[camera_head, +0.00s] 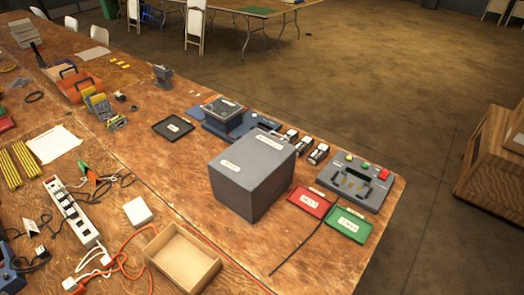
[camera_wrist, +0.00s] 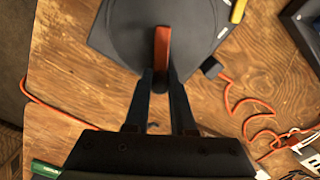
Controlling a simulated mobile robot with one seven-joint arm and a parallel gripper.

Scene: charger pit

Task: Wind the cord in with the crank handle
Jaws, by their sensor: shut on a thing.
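In the wrist view, my gripper (camera_wrist: 161,72) reaches up the picture with both fingers close together at the base of a red-orange crank handle (camera_wrist: 162,46). It is shut on the handle. The handle stands over a dark grey round reel (camera_wrist: 125,35), whose top edge is cut off by the picture. An orange cord (camera_wrist: 240,92) lies in loose curves on the table at the right of the reel, and another stretch runs at the left. The head view also shows orange cord (camera_head: 122,262) near the front. My gripper and the crank do not show clearly there.
In the head view, a white power strip (camera_head: 72,212), an open cardboard box (camera_head: 215,265) and a large grey box (camera_head: 228,190) stand on the wooden table. Red (camera_head: 295,203) and green (camera_head: 355,216) trays lie near its right edge. The wrist view shows a yellow item (camera_wrist: 238,11) beside the reel.

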